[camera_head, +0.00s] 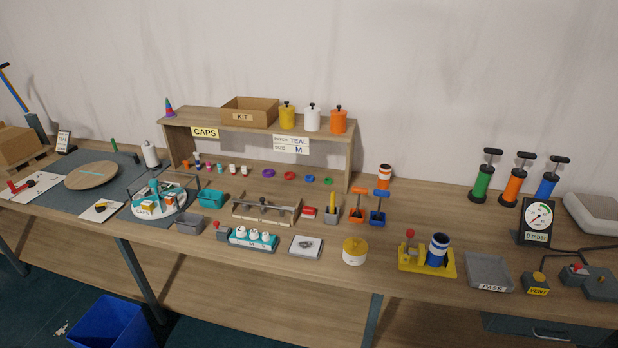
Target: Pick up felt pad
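I cannot tell for sure which thing is the felt pad. One candidate is a small red block with a pale part (308,212) on the workbench, right of the wooden rack (266,214). Another is a white square plate with a grey round patch (306,246) near the front edge, left of a yellow-lidded round tin (354,251). Neither of my grippers is in view, and nothing is seen being held.
A round white tray (159,214) holds items at left. A yellow stand (427,262), a grey PASS tray (489,272) and a gauge (537,221) stand at right. Bare wood lies between the tin and the yellow stand.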

